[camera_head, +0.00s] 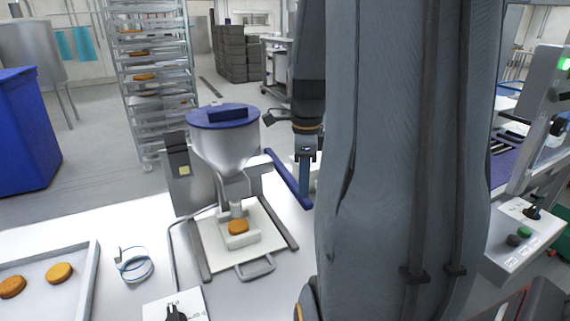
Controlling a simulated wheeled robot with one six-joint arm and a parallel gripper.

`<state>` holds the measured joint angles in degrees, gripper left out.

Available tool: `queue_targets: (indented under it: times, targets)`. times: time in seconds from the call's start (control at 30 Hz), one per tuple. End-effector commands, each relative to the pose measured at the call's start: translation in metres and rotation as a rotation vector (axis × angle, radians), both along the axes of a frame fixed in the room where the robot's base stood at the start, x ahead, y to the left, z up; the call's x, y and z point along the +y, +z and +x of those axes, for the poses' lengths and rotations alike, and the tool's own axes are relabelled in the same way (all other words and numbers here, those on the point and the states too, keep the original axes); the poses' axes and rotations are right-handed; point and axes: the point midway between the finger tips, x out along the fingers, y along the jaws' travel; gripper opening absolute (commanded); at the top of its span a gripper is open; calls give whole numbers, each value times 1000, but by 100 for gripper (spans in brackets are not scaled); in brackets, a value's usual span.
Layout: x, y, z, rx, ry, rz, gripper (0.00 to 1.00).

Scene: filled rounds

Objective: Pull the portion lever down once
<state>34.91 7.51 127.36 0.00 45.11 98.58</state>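The portion lever (284,174) is a blue bar on the right side of the filling machine. It slopes down to the right from the machine's body. The filling machine has a steel hopper (221,150) with a blue lid (223,116). Below its nozzle, a golden round (239,227) sits on a small white block. My gripper (304,180) points down at the lever's outer part, and the two overlap in the picture. I cannot tell whether they touch. The fingers show nearly edge-on, so their opening is unclear.
A tray (92,268) with rounds stands at the left front of the white table. A roll of tape or strap (134,266) and a switch box (174,306) lie near the machine. My arm hides the table's right part. A control panel (524,232) stands at right.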

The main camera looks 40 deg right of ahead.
Motion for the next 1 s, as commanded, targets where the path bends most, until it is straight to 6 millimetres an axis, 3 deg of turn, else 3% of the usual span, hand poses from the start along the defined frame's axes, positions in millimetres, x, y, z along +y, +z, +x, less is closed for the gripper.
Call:
queue_targets:
  times: [0.43, 1.0]
  targets:
    - [0, -4, -1, 2, 0, 1, 0]
    - [0, 38, -1, 1, 0, 1, 0]
